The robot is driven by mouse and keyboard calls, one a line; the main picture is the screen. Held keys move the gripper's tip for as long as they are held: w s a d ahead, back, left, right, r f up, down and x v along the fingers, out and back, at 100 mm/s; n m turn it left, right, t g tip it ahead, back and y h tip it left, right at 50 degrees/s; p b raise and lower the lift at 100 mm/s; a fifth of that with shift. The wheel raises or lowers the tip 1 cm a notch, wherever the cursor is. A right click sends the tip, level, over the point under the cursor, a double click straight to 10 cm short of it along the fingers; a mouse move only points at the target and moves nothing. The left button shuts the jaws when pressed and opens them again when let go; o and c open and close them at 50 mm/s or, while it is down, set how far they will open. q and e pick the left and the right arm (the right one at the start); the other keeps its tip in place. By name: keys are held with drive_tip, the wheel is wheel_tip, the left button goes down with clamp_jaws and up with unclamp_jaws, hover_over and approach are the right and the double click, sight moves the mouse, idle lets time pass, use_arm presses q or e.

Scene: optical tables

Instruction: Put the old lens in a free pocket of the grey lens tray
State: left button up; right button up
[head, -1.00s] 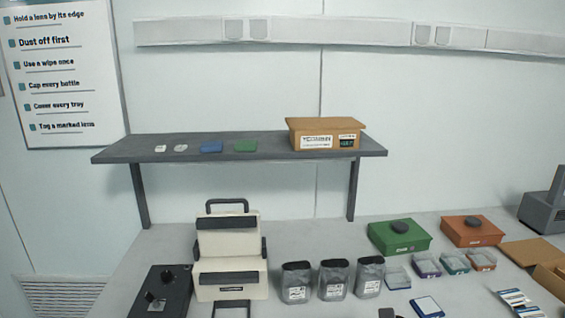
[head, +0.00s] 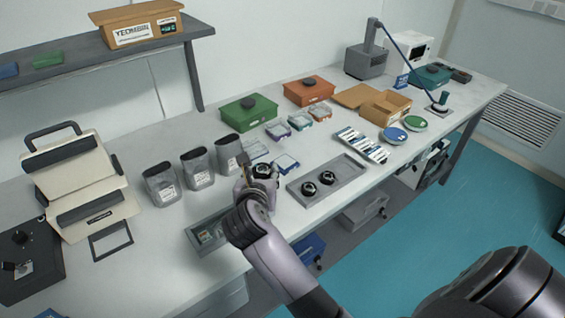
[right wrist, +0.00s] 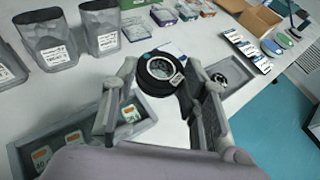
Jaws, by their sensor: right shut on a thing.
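My right gripper (head: 258,178) is shut on a round black lens (head: 263,170), held above the table. In the right wrist view the lens (right wrist: 161,70) sits between the fingertips, with a pale label on its face and a small teal mark at its rim. A grey tray (head: 352,181) to the right of the gripper holds two round black lenses (head: 318,183); bare room shows at its right part. Part of this tray, with one lens (right wrist: 222,78), shows behind the right finger in the right wrist view. My left gripper is not in view.
Another grey tray (head: 194,234) with labelled items is left of the gripper, partly hidden by my arm. Several grey pouches (head: 196,170) stand behind. Green (head: 248,112) and orange boxes (head: 309,91), small cases and a strip of cards (head: 362,145) lie farther back.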

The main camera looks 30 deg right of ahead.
drive_tip(key=m+g+h+p, duration=0.1)
drive_tip(key=m+h, duration=0.1)
hover_over(284, 170)
wheel_tip(284, 170, down, 5)
drive_tip(key=shift+f, duration=0.15)
wheel_tip(284, 170, down, 10)
drive_tip(key=shift+r, duration=0.2)
drive_tip(key=shift+f, duration=0.3)
drive_tip(key=o, duration=1.1)
